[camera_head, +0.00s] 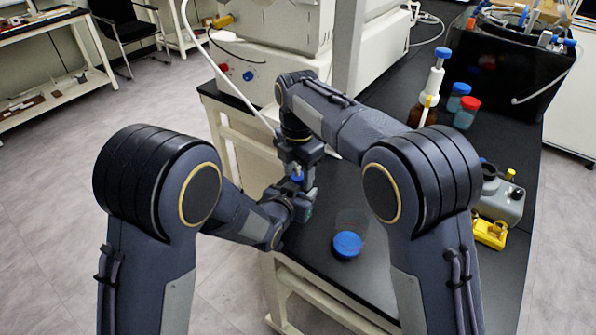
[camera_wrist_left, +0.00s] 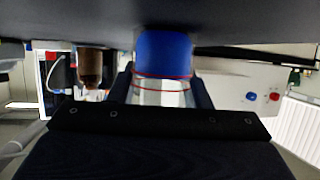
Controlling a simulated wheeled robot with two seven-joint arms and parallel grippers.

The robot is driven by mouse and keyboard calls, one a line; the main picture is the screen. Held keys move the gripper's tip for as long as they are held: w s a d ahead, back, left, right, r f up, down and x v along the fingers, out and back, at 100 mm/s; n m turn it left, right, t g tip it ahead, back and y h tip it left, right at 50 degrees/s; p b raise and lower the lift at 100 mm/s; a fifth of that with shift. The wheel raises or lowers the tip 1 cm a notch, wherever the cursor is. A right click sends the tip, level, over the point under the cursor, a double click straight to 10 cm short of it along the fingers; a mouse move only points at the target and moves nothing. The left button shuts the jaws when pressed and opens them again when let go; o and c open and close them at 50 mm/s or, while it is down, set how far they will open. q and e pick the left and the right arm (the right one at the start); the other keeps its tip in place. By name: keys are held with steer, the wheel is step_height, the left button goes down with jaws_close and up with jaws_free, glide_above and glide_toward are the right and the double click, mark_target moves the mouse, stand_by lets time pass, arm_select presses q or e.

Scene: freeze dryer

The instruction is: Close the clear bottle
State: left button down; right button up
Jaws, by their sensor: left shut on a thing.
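A clear bottle with a blue cap (camera_wrist_left: 163,52) on top stands upright between the fingers of my left gripper (camera_head: 302,207) in the left wrist view. The bottle's clear body (camera_wrist_left: 160,96) shows under the cap, with thin red lines near the neck. My left gripper is shut on the bottle near the bench's left edge. In the head view, the blue cap (camera_head: 297,178) shows just below my right gripper (camera_head: 299,166), which points down from above. I cannot tell whether the right fingers touch the cap, or whether they are open or shut.
Another clear container with a blue lid (camera_head: 347,245) lies on the black bench (camera_head: 325,210). A brown bottle with a pump top (camera_head: 424,111), blue-capped (camera_head: 459,97) and red-capped (camera_head: 466,113) jars, and a grey container (camera_head: 500,201) stand to the right. White equipment (camera_head: 265,45) stands behind.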

steer(key=shift+r, duration=2.3)
steer(key=shift+c, duration=0.2)
steer(key=r+n, duration=0.1)
steer(key=n, duration=0.2)
steer(key=shift+r+n, duration=0.3)
steer(key=shift+r, duration=0.1)
steer(key=n, duration=0.1)
steer(key=r+n, duration=0.1)
steer(key=n, duration=0.1)
steer(key=shift+r, duration=0.3)
